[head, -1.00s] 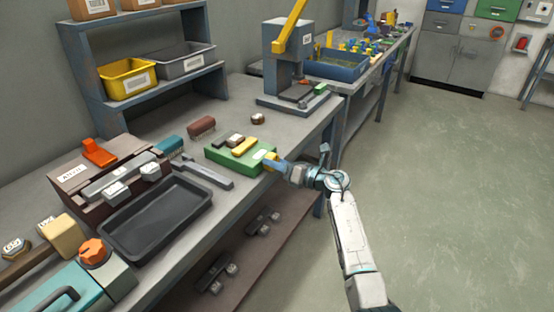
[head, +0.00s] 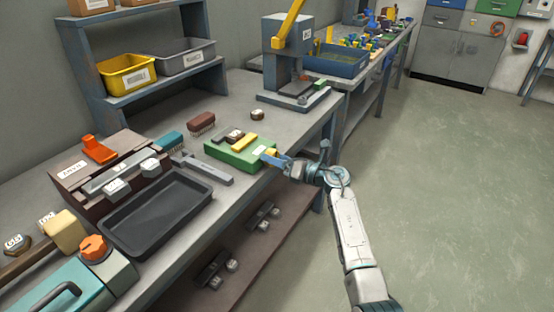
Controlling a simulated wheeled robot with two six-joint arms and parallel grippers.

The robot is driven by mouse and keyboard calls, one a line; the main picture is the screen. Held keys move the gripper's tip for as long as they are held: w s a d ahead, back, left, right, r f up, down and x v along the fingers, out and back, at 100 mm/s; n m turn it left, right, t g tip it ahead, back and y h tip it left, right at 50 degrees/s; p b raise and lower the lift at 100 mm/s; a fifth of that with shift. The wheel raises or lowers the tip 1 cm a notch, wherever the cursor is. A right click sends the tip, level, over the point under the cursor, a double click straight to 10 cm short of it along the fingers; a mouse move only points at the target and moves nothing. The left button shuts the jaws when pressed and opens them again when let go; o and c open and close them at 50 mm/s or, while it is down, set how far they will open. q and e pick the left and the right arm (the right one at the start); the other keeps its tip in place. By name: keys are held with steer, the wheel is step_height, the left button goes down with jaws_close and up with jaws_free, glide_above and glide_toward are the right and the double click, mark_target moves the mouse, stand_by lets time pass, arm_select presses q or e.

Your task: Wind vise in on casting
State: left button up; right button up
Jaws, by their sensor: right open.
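A green block-like fixture (head: 232,157), which looks like the vise, sits on the bench near its front edge. A yellow bar (head: 245,142) and a small dark piece with a pale part (head: 233,136) lie on top of it; I cannot tell whether the small piece is the casting. My right gripper (head: 272,158) is at the fixture's right end, its blue fingers open around or beside a small yellow part there. Contact is too small to tell. My left gripper is not in view.
A black tray (head: 157,213), a grey bar tool (head: 208,172) and a brown box (head: 88,187) with an orange lever lie to the left. A brown brush (head: 201,123) and a press (head: 287,62) stand behind. Open floor lies right of the bench.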

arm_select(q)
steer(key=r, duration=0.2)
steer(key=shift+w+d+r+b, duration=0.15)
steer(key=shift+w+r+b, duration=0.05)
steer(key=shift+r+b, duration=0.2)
arm_select(e)
steer(key=v, duration=1)
steer(key=shift+s+d, duration=0.2)
steer(key=shift+d, duration=0.1)
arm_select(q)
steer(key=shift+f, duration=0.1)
